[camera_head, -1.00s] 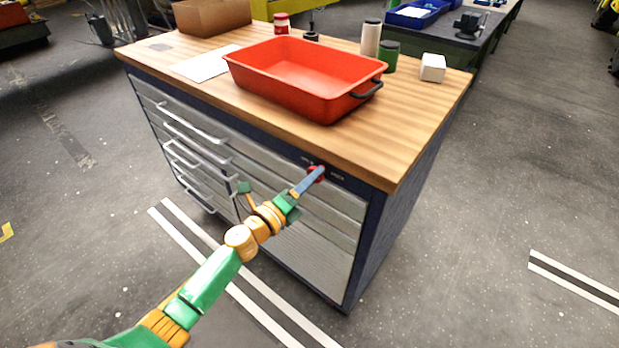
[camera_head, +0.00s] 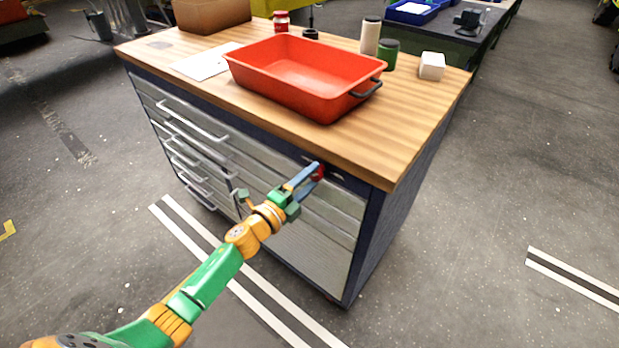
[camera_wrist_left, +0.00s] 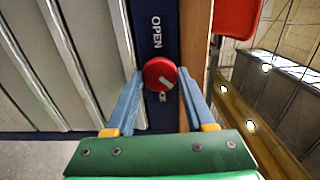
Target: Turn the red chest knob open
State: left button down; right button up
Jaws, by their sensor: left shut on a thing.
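The red knob (camera_head: 320,173) sits on the dark blue strip under the tabletop, on the front of the tool chest (camera_head: 378,240). In the left wrist view the round red knob (camera_wrist_left: 160,72) has a pale mark slanting toward its lower right. The word OPEN stands above it there, and a label below is mostly hidden. My left gripper (camera_head: 317,171) is shut on the knob, with one blue finger on each side, as the left wrist view also shows (camera_wrist_left: 158,80). My right gripper is not in view.
A red tray (camera_head: 300,75) stands on the wooden top, with a cardboard box (camera_head: 210,14), a white box (camera_head: 432,66), a green can (camera_head: 388,54) and a paper sheet nearby. Drawer handles (camera_head: 195,130) stick out left of my arm. Floor to the right is clear.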

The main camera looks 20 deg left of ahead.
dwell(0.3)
pick_arm(q)
jog(key=shift+c, duration=1.3)
grip_release()
jog(key=v, duration=0.7)
